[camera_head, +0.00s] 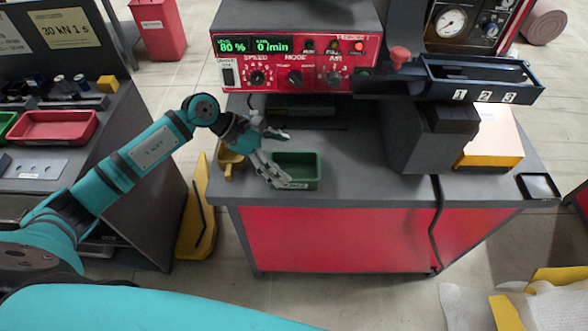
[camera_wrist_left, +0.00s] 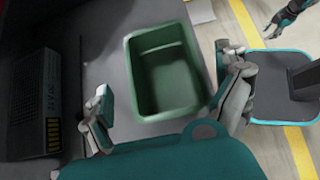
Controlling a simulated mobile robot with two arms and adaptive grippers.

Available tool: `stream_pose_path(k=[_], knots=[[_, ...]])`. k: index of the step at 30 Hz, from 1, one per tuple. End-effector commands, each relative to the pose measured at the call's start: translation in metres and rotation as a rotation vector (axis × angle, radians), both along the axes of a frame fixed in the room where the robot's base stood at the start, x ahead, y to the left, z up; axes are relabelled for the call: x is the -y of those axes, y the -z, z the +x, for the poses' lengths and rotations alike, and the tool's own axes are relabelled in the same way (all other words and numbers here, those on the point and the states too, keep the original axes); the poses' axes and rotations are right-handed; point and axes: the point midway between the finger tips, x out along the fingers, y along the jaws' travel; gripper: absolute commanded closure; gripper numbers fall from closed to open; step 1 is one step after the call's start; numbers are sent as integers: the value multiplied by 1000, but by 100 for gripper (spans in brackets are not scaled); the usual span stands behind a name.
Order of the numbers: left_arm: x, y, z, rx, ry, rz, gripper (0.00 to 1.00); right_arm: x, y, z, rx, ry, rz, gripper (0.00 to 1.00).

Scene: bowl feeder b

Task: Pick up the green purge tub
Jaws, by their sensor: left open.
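The green purge tub (camera_head: 303,167) stands upright and appears empty on the grey bench top, near its front left. It also shows in the left wrist view (camera_wrist_left: 168,78), its open top facing the camera. My left gripper (camera_head: 281,158) is open at the tub's left side in the head view, with one finger near the front left corner. In the wrist view its fingers (camera_wrist_left: 166,92) are spread to either side of the tub's near part; I cannot tell whether either touches it. What seems to be my right gripper (camera_wrist_left: 285,17) shows small at the top right.
A yellow container (camera_head: 231,162) stands just left of my left gripper. The red control box (camera_head: 297,65) is behind the tub. A grey block (camera_head: 425,140) and the numbered dark tray (camera_head: 480,82) are to the right. The bench top between tub and block is clear.

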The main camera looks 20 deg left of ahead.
Motion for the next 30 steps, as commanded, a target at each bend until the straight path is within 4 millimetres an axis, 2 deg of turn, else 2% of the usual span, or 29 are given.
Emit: stream_pose_path(k=[3, 7, 17, 27, 29, 30], knots=[[15, 11, 1, -6, 0, -6, 0, 0, -13, 0, 0, 0, 0, 60], [26, 24, 5, -3, 0, -4, 0, 0, -15, 0, 0, 0, 0, 60], [29, 30, 7, -1, 0, -1, 1, -9, -15, 0, 0, 0, 11, 60], [29, 30, 7, -1, 0, -1, 46, -13, -15, 0, 0, -1, 15, 60], [29, 30, 7, -1, 0, -1, 54, -12, -15, 0, 0, -1, 14, 60], [29, 30, 7, -1, 0, -1, 54, -11, -15, 0, 0, -2, 13, 60]])
